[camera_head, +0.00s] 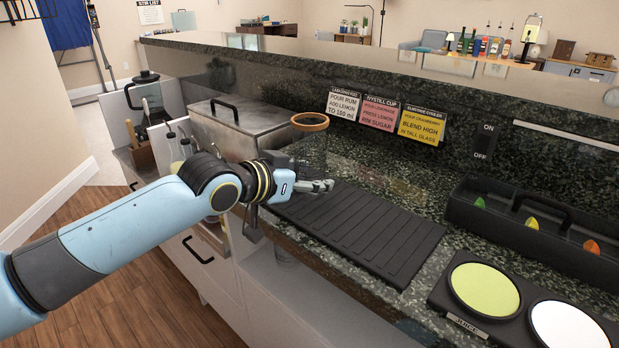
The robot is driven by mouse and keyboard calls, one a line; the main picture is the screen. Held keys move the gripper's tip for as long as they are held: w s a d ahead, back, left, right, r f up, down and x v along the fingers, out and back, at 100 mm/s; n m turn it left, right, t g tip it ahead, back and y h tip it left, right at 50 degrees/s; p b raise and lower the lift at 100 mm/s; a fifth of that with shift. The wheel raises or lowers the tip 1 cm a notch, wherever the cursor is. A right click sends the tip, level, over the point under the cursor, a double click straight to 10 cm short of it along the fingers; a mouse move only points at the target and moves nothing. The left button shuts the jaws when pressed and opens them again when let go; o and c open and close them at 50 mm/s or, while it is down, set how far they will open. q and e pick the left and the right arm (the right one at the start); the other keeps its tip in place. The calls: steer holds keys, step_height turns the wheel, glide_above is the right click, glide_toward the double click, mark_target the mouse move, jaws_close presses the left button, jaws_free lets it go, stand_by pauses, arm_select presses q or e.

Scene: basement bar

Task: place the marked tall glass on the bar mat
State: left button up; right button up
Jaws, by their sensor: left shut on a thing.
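The tall glass (311,142) is clear and hard to see, with a brown-orange band around its rim. It looks upright at the left end of the black ribbed bar mat (396,243). My left gripper (318,186) reaches in from the left and is shut on the lower part of the glass. The gripper hides part of the glass's base, so I cannot tell whether it touches the mat. The rest of the mat is bare. My right gripper is not in view.
A steel box (232,122) with a black handle stands left of the glass. A black caddy (490,219) with coloured wedges is at the right, behind a holder with a green disc (485,290) and a white disc (568,327). Recipe cards (379,113) hang on the raised ledge behind.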

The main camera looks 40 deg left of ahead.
arm_select(q)
steer(key=o, duration=1.3)
steer(key=shift+o, duration=0.4)
steer(key=shift+r, duration=0.15)
steer(key=p+v, duration=0.4)
steer(key=v, duration=0.7)
steer(key=shift+w, duration=0.1)
steer(key=shift+s+r+p, duration=0.15)
steer(key=shift+s+p, duration=0.15)
steer(key=shift+s, duration=0.3)
